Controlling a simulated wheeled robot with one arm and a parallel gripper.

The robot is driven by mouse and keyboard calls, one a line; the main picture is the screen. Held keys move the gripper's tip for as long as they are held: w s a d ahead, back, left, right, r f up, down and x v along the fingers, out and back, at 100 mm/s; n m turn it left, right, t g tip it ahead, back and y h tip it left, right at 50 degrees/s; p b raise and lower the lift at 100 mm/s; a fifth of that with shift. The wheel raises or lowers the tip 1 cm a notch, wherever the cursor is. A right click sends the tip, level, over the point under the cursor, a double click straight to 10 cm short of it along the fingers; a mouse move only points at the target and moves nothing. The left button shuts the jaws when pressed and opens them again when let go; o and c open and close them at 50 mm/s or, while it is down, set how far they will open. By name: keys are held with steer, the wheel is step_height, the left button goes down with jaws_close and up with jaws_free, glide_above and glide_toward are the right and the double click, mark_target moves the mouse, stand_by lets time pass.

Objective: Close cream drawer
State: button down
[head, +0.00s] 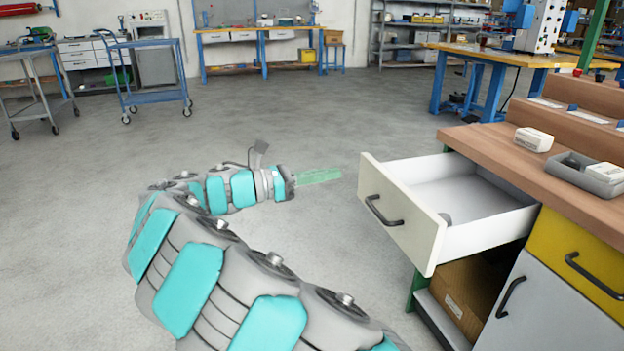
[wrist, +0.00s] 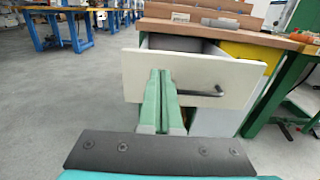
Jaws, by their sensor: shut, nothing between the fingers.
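The cream drawer (head: 408,223) stands pulled out from the wooden-topped workbench at the right of the head view. Its dark bar handle (head: 382,210) is on its front. A small grey round thing lies inside the drawer. My gripper (head: 338,174) has green fingers, shut and empty, pointing at the drawer front from the left. In the wrist view, the gripper (wrist: 161,72) overlaps the left part of the drawer front (wrist: 240,78), with the handle (wrist: 205,93) to its right. I cannot tell whether the fingertips touch the front there; the head view shows a small gap.
A yellow drawer (head: 575,262) and a grey door (head: 545,310) are shut beside the open drawer. A cardboard box (head: 468,295) sits on a shelf below it. A white box (head: 533,140) and a grey tray (head: 590,174) stand on the benchtop.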

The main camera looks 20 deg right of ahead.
mark_target(375, 166)
steer(key=d, duration=0.8)
steer(key=shift+w+d+b, duration=0.15)
steer(key=shift+b, duration=0.25)
steer(key=shift+d+r+p, duration=0.1)
steer(key=shift+d+p, duration=0.35)
steer(key=shift+d, duration=0.05)
steer(key=d+p, duration=0.2)
steer(key=d, duration=0.5)
steer(key=d+p, duration=0.3)
steer(key=d, duration=0.4)
steer(key=d+p, duration=0.3)
steer(key=d, duration=0.4)
steer(key=shift+w, duration=0.4)
